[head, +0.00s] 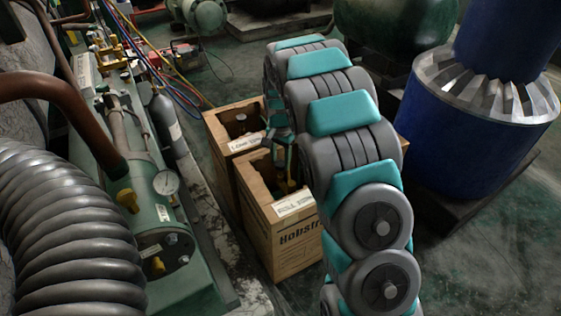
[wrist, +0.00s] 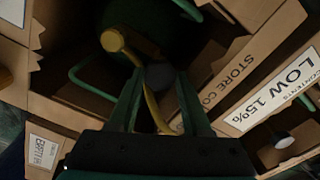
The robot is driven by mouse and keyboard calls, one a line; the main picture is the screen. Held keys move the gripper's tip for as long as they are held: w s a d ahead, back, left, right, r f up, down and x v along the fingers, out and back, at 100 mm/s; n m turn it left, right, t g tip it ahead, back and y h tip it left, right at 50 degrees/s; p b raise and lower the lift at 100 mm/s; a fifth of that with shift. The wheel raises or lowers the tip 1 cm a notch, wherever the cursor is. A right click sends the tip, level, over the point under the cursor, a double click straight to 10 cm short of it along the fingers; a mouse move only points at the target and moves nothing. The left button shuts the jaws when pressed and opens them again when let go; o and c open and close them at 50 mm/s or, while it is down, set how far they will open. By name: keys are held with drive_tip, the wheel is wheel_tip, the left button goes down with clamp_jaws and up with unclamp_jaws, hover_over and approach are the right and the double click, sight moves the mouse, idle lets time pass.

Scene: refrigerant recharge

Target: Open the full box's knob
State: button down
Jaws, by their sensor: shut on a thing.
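In the wrist view my gripper (wrist: 160,75) reaches into an open box (wrist: 85,125) that holds a dark green cylinder (wrist: 160,25). Its fingers close around a dark, rounded knob-like piece (wrist: 160,76) at the cylinder's top; shadow hides the exact contact. A yellow bent piece with a round end (wrist: 112,40) passes between the fingers. In the head view the front box (head: 296,250), with a white label, stands under my arm, and my gripper (head: 285,160) is mostly hidden there. I cannot read which box is labelled full.
A neighbouring box (head: 220,150) stands behind the front one. In the wrist view a label reading LOW 15% (wrist: 280,90) is at right, and another small label (wrist: 43,152) is at lower left. Green machinery (head: 150,200) stands left; a blue motor (head: 460,140) stands right.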

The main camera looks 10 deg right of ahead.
sight(280, 163)
drive_tip(key=n+b, duration=0.1)
drive_tip(key=n, duration=0.4)
drive_tip(key=shift+w+n, duration=0.1)
drive_tip(key=shift+n, duration=0.2)
drive_tip(key=n, duration=0.5)
drive_tip(key=shift+n, duration=0.3)
drive_tip(key=n, duration=0.5)
drive_tip(key=shift+r, duration=0.1)
drive_tip(key=shift+n, duration=2.4)
drive_tip(key=c, duration=0.6)
unclamp_jaws()
wheel_tip(280, 163, up, 8)
drive_tip(key=shift+f, duration=0.15)
